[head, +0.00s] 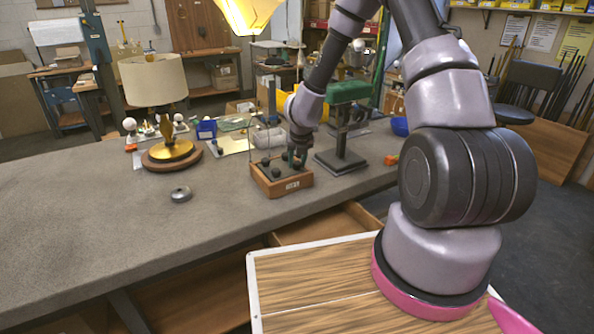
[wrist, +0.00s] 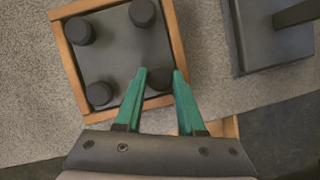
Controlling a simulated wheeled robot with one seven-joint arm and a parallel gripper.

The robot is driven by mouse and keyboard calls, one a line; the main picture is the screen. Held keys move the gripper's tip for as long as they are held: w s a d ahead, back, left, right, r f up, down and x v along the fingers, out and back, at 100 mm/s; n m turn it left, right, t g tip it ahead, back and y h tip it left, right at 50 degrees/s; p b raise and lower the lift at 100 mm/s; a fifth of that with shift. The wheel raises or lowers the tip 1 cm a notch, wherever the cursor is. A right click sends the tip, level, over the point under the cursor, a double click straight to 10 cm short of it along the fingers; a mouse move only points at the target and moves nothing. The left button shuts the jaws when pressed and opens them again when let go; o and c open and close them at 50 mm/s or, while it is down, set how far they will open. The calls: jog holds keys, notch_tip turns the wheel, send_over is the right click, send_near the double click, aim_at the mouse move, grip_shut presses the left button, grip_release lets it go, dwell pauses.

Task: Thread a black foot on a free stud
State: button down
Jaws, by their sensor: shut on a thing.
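A wooden tray (head: 283,187) with a dark inside stands on the bench; its rim shows in the wrist view (wrist: 66,62). Several round black feet sit in it: one at the left (wrist: 79,31), one at the top (wrist: 142,12), one lower left (wrist: 99,93). My gripper (wrist: 160,74), with green fingers, is at the tray's lower right corner, shut on another black foot (wrist: 158,84), partly hidden by the fingers. Whether this foot still touches the tray floor I cannot tell. In the head view my gripper (head: 294,160) is over the tray. I can make out no stud.
A green-topped stand (head: 346,93) on a dark base (head: 340,161) is just right of the tray. A lamp (head: 155,82) with a round wooden base and a small grey disc (head: 181,194) are to the left. The front left of the bench (head: 80,235) is clear.

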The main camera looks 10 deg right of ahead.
jog(key=shift+s+f+m, duration=0.25)
jog(key=shift+f+m, duration=0.05)
jog(key=shift+m, duration=0.1)
jog(key=shift+h, duration=0.3)
jog(key=shift+a+m, duration=0.15)
jog(key=shift+m, duration=0.55)
jog(key=m+h, duration=0.1)
jog(key=m, duration=0.1)
jog(key=shift+w+a+m+g, duration=0.1)
jog(key=shift+m+g, duration=0.2)
jog(key=shift+m, duration=0.1)
jog(key=shift+m+g+h, duration=0.3)
jog(key=shift+m+h, duration=0.3)
jog(key=shift+m, duration=0.8)
jog(key=m+g+h, duration=0.1)
jog(key=m, duration=0.2)
jog(key=shift+w, duration=0.2)
jog(key=m+g, duration=0.1)
jog(key=m, duration=0.2)
jog(key=shift+m, duration=0.4)
